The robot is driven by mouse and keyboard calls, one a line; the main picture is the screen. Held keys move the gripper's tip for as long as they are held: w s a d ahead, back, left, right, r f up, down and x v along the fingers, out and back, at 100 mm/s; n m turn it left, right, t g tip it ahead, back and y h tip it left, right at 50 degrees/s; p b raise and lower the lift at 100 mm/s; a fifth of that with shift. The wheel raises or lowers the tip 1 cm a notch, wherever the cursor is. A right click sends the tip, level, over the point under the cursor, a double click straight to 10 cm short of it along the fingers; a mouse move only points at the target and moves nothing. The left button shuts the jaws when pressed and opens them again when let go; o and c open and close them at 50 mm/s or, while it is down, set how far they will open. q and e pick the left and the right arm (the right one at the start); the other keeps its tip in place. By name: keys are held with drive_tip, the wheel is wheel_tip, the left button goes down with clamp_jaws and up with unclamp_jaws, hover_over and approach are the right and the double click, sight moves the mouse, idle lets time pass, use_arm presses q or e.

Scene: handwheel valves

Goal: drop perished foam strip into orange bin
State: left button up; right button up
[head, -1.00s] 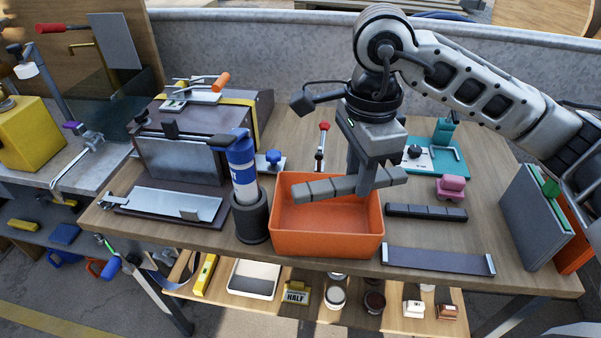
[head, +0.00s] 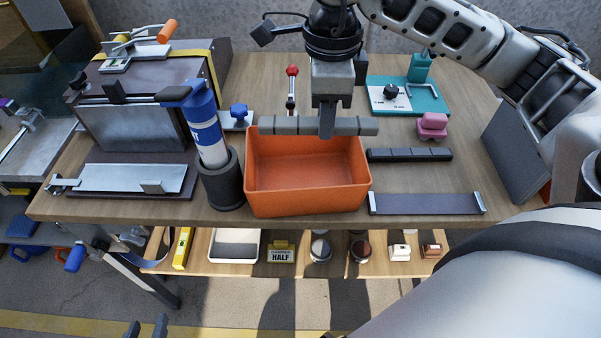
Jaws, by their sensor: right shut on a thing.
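The orange bin (head: 307,197) stands open near the front edge of the workbench, and its visible inside is empty. My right gripper (head: 327,128) is shut on a grey segmented foam strip (head: 285,125), with the fingers pointing down. The strip lies level, side to side, across the bin's back rim in the picture; its right end reaches slightly past the bin. I cannot tell how high it is above the rim. My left gripper (head: 147,328) shows only its two dark fingertips at the bottom edge, apart and empty.
A blue-white cartridge (head: 208,135) in a black holder (head: 222,185) stands close left of the bin. A darker segmented strip (head: 410,155) and a flat grey tray (head: 427,204) lie to the right. A red-knobbed lever (head: 291,90) stands behind the bin. A lower shelf (head: 205,262) holds small items.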

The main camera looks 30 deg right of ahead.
drive_tip(key=shift+f, duration=0.1)
drive_tip(key=o, duration=1)
use_arm(q)
drive_tip(key=shift+d+r, duration=0.1)
drive_tip(key=shift+r, duration=0.1)
use_arm(e)
drive_tip(key=shift+o, duration=0.2)
use_arm(q)
drive_tip(key=shift+f, duration=0.1)
use_arm(e)
drive_tip(key=shift+r, duration=0.45)
use_arm(q)
drive_tip(key=p, duration=0.2)
drive_tip(key=a+r+p, duration=0.1)
drive_tip(key=p, duration=0.1)
drive_tip(key=shift+s+r, duration=0.1)
drive_tip(key=shift+s, duration=0.1)
use_arm(e)
wheel_tip(320, 180, up, 15)
use_arm(q)
drive_tip(key=shift+r, duration=0.1)
